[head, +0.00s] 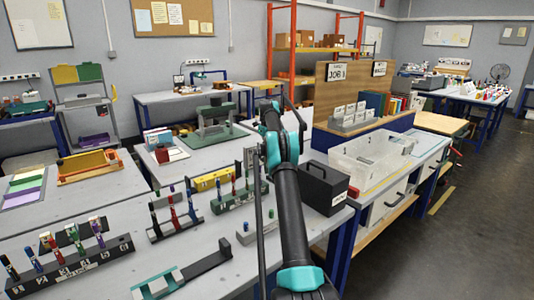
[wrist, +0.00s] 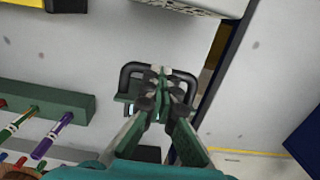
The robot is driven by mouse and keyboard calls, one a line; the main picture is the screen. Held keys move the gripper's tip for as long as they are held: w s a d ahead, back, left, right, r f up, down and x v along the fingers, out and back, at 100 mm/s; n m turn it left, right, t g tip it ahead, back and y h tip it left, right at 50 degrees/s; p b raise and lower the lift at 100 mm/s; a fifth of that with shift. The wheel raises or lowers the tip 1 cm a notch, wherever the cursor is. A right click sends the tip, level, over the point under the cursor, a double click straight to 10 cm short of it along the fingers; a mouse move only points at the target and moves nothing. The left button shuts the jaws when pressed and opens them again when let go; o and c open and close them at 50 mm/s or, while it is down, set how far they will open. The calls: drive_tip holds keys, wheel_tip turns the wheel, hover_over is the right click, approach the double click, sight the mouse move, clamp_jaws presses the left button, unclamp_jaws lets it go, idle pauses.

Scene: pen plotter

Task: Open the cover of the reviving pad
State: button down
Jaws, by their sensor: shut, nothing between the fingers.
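In the head view my arm hides the fingertips.
A green pen rack (head: 232,198) stands left of the box; it also shows in the wrist view (wrist: 60,105). A clear bin (head: 370,160) stands on the right-hand bench. More pen racks (head: 75,262) fill the table's left front. A gap separates the table from the bench.

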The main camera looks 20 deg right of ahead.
drive_tip(key=shift+w+a+f, duration=0.1)
drive_tip(key=shift+w, duration=0.05)
drive_tip(key=shift+r, duration=0.45)
wheel_tip(320, 180, up, 7)
drive_tip(key=shift+s+f, duration=0.15)
drive_tip(key=shift+s, duration=0.2)
drive_tip(key=shift+s, duration=0.1)
